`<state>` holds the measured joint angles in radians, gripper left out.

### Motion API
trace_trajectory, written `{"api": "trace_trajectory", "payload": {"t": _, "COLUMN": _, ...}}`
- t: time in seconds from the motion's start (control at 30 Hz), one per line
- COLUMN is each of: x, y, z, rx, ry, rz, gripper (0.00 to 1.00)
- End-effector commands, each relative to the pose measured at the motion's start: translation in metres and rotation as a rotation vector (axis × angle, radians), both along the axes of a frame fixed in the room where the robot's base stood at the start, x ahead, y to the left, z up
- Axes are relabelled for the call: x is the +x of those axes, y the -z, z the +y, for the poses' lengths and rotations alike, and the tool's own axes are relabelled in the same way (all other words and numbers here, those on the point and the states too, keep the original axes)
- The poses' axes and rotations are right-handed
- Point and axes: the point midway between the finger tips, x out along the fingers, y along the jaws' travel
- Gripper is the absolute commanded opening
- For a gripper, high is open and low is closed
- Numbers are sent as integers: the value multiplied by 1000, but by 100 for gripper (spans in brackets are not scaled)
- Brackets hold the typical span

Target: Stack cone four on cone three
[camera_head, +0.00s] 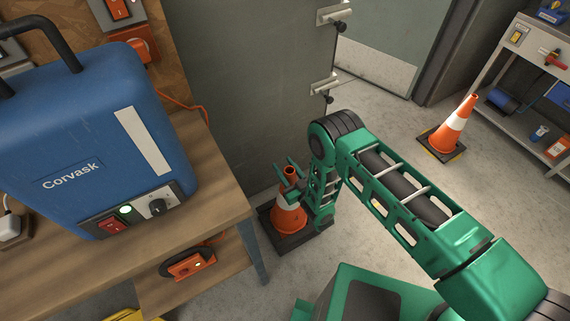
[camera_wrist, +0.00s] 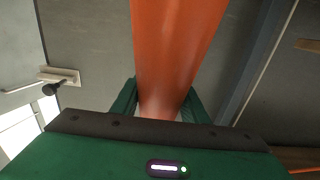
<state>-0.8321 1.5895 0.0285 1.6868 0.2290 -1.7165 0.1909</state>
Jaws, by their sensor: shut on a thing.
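An orange cone (camera_head: 289,217) with a white band and a dark square base is on the floor area beside the bench. My gripper (camera_head: 289,178) is shut on this cone near its narrow top. In the wrist view the orange cone (camera_wrist: 178,45) runs between the two green fingers. I cannot tell whether its base rests on the floor or on another cone. A second orange and white cone (camera_head: 461,122) stands upright on a dark base at the right, near the shelf. No numbers show on either cone.
A wooden bench (camera_head: 222,225) with a blue Corvask case (camera_head: 75,140) is close on the left. A grey panel (camera_head: 245,80) stands behind the held cone. A metal shelf unit (camera_head: 520,122) is at the right. Open concrete floor (camera_head: 385,125) lies between the cones.

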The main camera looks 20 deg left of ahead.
Motion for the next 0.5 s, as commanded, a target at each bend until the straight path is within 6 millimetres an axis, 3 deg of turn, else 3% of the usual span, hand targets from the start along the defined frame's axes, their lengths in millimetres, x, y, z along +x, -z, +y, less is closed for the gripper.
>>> {"api": "trace_trajectory", "payload": {"t": 0.5, "x": 0, "y": 36, "z": 0, "rx": 2, "ry": -1, "rz": -3, "gripper": 0}}
